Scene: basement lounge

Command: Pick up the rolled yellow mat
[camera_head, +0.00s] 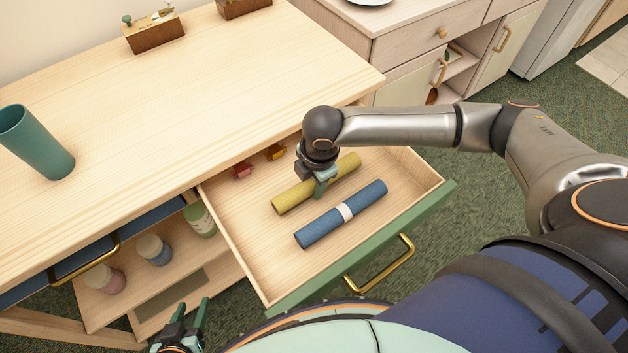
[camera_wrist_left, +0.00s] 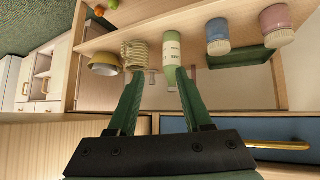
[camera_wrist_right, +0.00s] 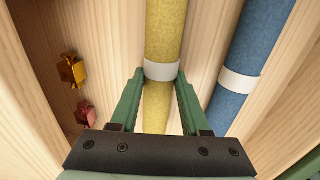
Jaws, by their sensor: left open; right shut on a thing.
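The rolled yellow mat (camera_head: 290,199) lies in the open drawer, to the left of a rolled blue mat. My right gripper (camera_head: 322,187) reaches down over its middle and is shut on it. In the right wrist view the yellow mat (camera_wrist_right: 165,40) runs between the two fingers of the right gripper (camera_wrist_right: 160,98), near its white band. The mat appears to rest on or close to the drawer floor. My left gripper (camera_head: 188,318) is open and empty, low in front of the shelf. In the left wrist view the left gripper (camera_wrist_left: 156,90) has its fingers apart, facing the shelf.
The drawer (camera_head: 262,270) also holds the blue mat (camera_head: 325,222) and small red (camera_head: 242,170) and gold (camera_head: 276,152) pieces. The green drawer front has a brass handle (camera_head: 380,266). A teal cup (camera_head: 35,145) stands on the tabletop. Several jars stand on the shelf below.

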